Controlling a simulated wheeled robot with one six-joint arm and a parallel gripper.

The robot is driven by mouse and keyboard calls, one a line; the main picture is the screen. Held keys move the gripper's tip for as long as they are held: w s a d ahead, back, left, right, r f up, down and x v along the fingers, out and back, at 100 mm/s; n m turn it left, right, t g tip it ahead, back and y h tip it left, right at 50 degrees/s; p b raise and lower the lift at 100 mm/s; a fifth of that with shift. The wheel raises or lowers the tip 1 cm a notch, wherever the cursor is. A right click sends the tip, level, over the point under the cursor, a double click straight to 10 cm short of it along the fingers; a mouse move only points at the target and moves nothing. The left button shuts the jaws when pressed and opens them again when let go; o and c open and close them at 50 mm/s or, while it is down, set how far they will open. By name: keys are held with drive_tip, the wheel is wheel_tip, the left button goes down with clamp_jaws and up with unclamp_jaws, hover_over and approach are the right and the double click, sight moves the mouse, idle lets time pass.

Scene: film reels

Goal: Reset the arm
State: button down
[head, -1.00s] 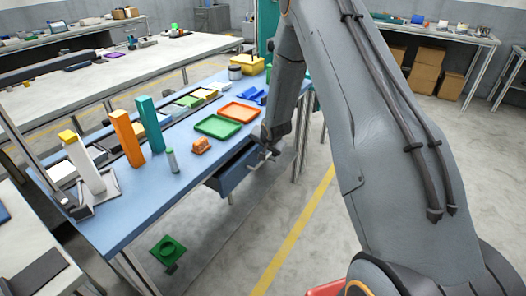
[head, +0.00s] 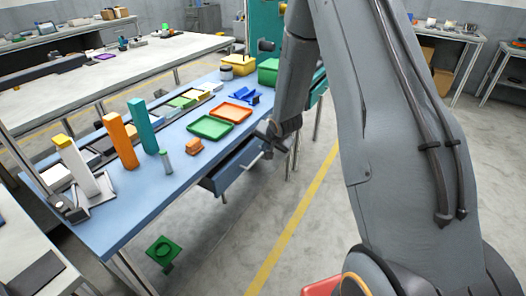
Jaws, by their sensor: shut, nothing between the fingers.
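My arm reaches from the lower right up and over. My gripper (head: 272,134) hangs at the right edge of the blue workbench (head: 150,215), beside the drawer front. It is shut and holds nothing. The bench drawer (head: 237,166) stands partly open below the top, with its handle (head: 250,161) a little below my gripper. I cannot tell whether the fingers touch the drawer.
The floor to the right, along the yellow line (head: 290,230), is clear.

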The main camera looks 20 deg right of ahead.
drive_tip(key=s+a+r+n+g, duration=0.2)
drive_tip(key=s+r, duration=0.2)
drive_tip(key=s, duration=0.7)
drive_tip(key=s+a+r+n+g, duration=0.2)
drive_tip(key=s+r, duration=0.3)
drive_tip(key=s, duration=0.6)
drive_tip(key=s+a+r+n+g, duration=0.1)
drive_tip(key=s+r+n+g, duration=0.2)
drive_tip(key=s, duration=0.8)
wheel_tip(320, 180, up, 2)
drive_tip(key=shift+s+a+r+n, duration=0.1)
drive_tip(key=shift+s+a+n, duration=0.3)
drive_tip(key=shift+n, duration=0.3)
